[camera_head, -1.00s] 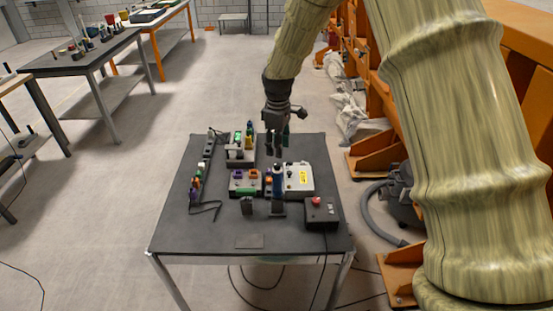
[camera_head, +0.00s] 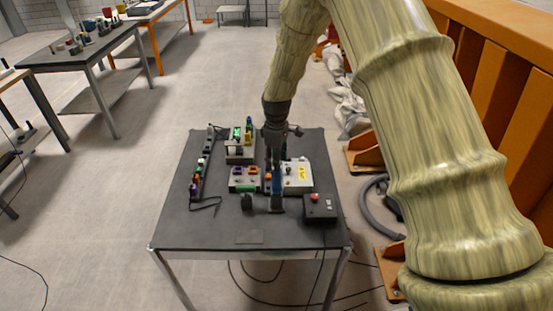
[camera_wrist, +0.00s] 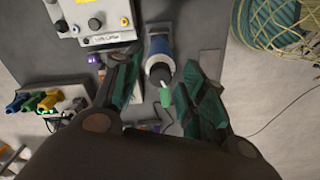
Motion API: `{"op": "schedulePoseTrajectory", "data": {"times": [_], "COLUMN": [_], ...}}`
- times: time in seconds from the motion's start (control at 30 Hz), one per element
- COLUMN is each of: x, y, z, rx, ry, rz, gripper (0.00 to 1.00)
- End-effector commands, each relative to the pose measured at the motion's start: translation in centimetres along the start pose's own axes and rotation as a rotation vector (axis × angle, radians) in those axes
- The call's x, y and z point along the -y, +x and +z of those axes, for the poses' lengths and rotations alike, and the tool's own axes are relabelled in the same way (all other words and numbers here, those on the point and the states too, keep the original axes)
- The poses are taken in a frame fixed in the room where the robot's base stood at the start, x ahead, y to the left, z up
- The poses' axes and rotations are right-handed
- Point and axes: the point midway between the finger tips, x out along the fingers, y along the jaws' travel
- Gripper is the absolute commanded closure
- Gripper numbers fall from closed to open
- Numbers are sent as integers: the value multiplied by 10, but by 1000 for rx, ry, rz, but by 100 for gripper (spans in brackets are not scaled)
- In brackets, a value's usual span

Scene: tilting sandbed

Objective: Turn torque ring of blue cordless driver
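The blue cordless driver (camera_head: 277,186) stands on the dark table in the head view. In the wrist view its blue body (camera_wrist: 158,48) shows with a dark nose (camera_wrist: 160,74) and a small green piece (camera_wrist: 167,98) at its tip. My gripper (camera_head: 274,160) is just above the driver in the head view. In the wrist view my gripper (camera_wrist: 163,84) is open, with one finger on each side of the driver's nose and gaps visible beside it. The torque ring cannot be told apart clearly from the nose.
A pale box with a yellow label (camera_head: 303,174) stands close right of the driver. A black box with a red button (camera_head: 320,207) is at front right. Other devices (camera_head: 241,150) stand behind left. The table's front left (camera_head: 185,230) is clear.

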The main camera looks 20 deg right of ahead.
Motion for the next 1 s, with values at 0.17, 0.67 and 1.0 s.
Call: {"op": "schedulePoseTrajectory", "data": {"times": [0.17,0.67,1.0], "x": [0,0,0], "y": [0,0,0], "z": [0,0,0], "rx": [0,0,0], "ry": [0,84,354], "rz": [0,0,1], "gripper": [95,100,100]}}
